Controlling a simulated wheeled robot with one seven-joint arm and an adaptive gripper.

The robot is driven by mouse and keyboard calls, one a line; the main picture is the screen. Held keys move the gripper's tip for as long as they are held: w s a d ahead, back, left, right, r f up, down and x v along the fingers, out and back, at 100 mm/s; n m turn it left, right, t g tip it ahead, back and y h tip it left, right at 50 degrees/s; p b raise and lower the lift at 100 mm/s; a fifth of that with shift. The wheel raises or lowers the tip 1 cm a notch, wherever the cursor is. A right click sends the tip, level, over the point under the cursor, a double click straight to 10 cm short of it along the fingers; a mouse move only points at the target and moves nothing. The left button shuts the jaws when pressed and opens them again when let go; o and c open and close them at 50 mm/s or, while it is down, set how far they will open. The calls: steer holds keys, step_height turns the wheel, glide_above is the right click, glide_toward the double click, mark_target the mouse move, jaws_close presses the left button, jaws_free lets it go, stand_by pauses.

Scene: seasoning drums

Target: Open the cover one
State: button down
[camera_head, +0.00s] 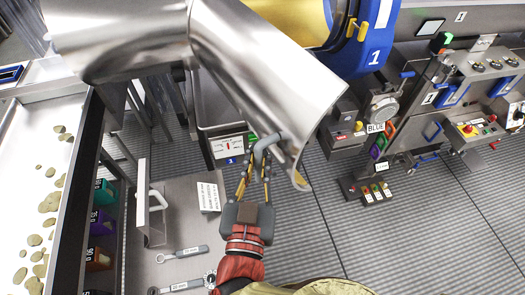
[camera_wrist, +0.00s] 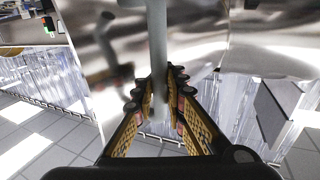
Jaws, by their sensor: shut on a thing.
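A large shiny steel part, which looks like the cover (camera_head: 265,70), slants across the upper middle of the head view in front of the blue-rimmed drum marked 1 (camera_head: 375,55). A grey bar handle (camera_head: 267,141) is at its lower end. My gripper (camera_head: 256,165) reaches up from below and is shut on this handle. In the wrist view the handle (camera_wrist: 157,45) runs upright between the two fingers of my gripper (camera_wrist: 159,97), with the reflective steel (camera_wrist: 205,40) close behind it. I cannot tell from the frames how far the cover stands open.
A table (camera_head: 180,215) with wrenches (camera_head: 181,254) lies below left of my arm. A conveyor tray (camera_head: 20,180) with brownish pieces is at the far left. Control panels (camera_head: 475,130) and a button box (camera_head: 370,192) stand at the right. The lower-right grooved floor (camera_head: 430,240) is clear.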

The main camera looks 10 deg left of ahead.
steer(key=shift+f, duration=0.1)
stand_by(0.3)
steer(key=c, duration=2.1)
jaws_free()
steer(key=shift+s+d, duration=0.2)
steer(key=shift+s, duration=0.05)
steer(key=shift+c, duration=0.2)
steer(key=o, duration=0.3)
steer(key=shift+a, duration=0.1)
steer(key=shift+w+r, duration=0.1)
steer(key=shift+r, duration=0.1)
